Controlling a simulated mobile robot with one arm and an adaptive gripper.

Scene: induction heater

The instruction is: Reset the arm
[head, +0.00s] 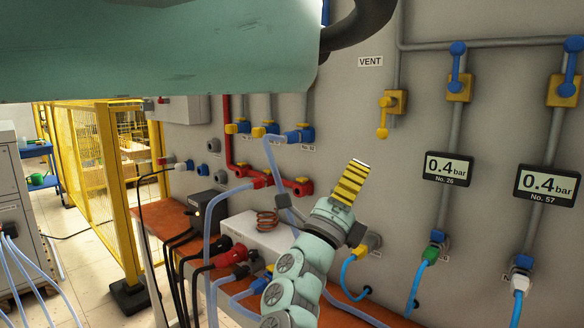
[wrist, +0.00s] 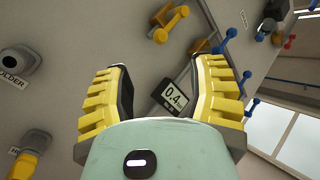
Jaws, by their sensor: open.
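My gripper (head: 350,182) is in the lower middle of the head view, its yellow ribbed fingers pointing up beside the grey wall panel (head: 345,115). Its fingers are seen nearly edge-on there. In the wrist view my gripper (wrist: 163,66) has its two yellow fingers wide apart, with nothing between them but the panel behind.
A white box with a copper coil (head: 267,221) sits on the brown bench left of my gripper, among hoses and black cables. A yellow valve (head: 383,132) under VENT and blue-handled valves (head: 458,85) stick out from the panel. A yellow fence (head: 120,190) stands left.

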